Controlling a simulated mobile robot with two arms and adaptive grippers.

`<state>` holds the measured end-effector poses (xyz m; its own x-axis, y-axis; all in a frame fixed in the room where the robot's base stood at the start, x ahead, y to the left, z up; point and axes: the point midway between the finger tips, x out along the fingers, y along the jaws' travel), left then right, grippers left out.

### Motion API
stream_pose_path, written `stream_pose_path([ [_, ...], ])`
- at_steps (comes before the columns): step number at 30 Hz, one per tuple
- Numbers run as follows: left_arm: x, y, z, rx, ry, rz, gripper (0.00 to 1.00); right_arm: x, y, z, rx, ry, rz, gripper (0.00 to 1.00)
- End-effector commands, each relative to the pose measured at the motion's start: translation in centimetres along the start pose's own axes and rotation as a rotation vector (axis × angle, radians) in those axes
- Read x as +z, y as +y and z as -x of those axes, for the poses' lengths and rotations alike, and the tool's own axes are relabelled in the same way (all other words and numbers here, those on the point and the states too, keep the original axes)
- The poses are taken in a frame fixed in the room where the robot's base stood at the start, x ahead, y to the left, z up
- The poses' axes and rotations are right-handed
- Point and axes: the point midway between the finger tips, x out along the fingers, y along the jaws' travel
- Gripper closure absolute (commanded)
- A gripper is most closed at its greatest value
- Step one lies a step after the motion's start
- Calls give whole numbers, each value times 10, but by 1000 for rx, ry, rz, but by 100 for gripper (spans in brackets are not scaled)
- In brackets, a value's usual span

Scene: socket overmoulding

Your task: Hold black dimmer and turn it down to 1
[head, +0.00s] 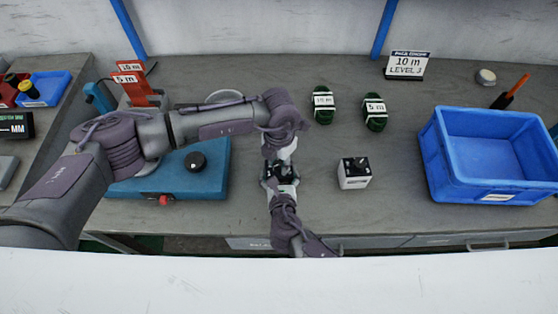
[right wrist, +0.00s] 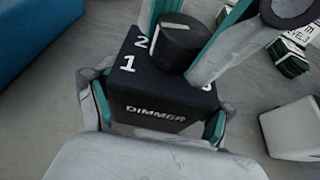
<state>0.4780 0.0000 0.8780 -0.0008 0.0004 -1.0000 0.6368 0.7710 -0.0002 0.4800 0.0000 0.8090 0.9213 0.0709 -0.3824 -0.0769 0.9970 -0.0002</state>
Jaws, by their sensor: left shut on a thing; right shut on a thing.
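The black dimmer (right wrist: 150,100) stands on the grey bench, its round black knob (right wrist: 182,45) on top. White numbers 1 and 2 show beside the knob. A pale mark shows on the knob's top; I cannot tell which number it points to. My right gripper (right wrist: 157,112) is shut on the dimmer's body, one teal-padded finger on each side. My left gripper (right wrist: 178,40) comes from above and is shut on the knob. In the head view, the left gripper (head: 281,160) and right gripper (head: 281,184) largely hide the dimmer.
A white box with a black top (head: 354,178) stands just right of the dimmer. Two green coils (head: 323,108) (head: 375,115) lie behind it. A blue crate (head: 490,195) is at right, a blue machine (head: 215,178) at left, partly under my left arm.

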Motion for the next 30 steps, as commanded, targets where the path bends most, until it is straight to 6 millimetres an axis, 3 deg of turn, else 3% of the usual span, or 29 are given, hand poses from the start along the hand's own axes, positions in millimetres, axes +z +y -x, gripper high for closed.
stream_pose_path([
  [8,1,1,0,1,-2,3,100,-2,-1,0,-2,4,0,58],
  [9,1,1,0,1,-2,3,61,-2,-1,0,-2,4,0,58],
  [13,1,1,0,1,-1,2,40,-2,-1,0,-2,5,0,58],
  [23,0,0,2,0,-1,0,40,-2,-1,0,-1,4,0,58],
  [30,2,1,36,1,-5,-1,40,-2,-1,0,-1,4,0,58],
])
